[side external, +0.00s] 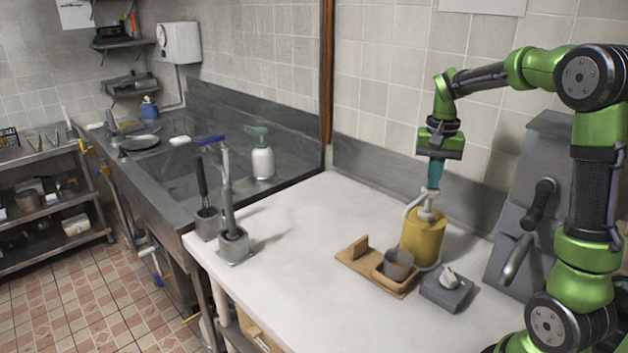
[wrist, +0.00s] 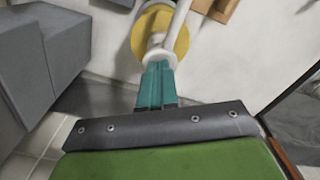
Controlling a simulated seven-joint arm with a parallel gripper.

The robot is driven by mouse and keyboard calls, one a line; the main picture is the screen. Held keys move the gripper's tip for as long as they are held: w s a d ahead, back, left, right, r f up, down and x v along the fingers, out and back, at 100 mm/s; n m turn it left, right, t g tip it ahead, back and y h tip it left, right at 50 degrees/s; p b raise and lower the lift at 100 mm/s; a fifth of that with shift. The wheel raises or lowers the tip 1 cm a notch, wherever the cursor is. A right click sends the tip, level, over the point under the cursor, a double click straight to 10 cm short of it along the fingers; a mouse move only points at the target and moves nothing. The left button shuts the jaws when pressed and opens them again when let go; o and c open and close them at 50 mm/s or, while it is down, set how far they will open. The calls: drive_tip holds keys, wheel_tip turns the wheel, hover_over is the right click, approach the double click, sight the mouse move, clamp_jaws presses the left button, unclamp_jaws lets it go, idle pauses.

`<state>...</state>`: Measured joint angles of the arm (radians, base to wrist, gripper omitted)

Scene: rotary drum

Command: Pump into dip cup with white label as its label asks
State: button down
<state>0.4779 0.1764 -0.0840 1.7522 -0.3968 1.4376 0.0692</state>
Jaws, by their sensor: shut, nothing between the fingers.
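A yellow pump bottle (side external: 424,238) with a pale pump head and spout (side external: 414,204) stands upright on the white counter. It also shows in the wrist view (wrist: 178,45), partly hidden by my fingers. A metal dip cup (side external: 398,262) sits in a wooden tray (side external: 360,264) beside the bottle, under the spout side. I cannot make out a white label on it. My gripper (side external: 433,188) is shut and empty, pointing down, its teal fingertips (wrist: 158,68) right at the top of the pump head. I cannot tell whether they touch it.
A grey box with a knob (side external: 448,288) stands right of the tray. A large grey dispenser (side external: 530,200) with levers is at the right. Two brushes in metal holders (side external: 233,243) stand at the counter's left edge. The middle counter is clear.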

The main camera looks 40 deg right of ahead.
drive_tip(key=shift+f, duration=1.15)
drive_tip(key=shift+r, duration=2)
idle(1.1)
idle(0.5)
wheel_tip(320, 180, up, 6)
idle(0.5)
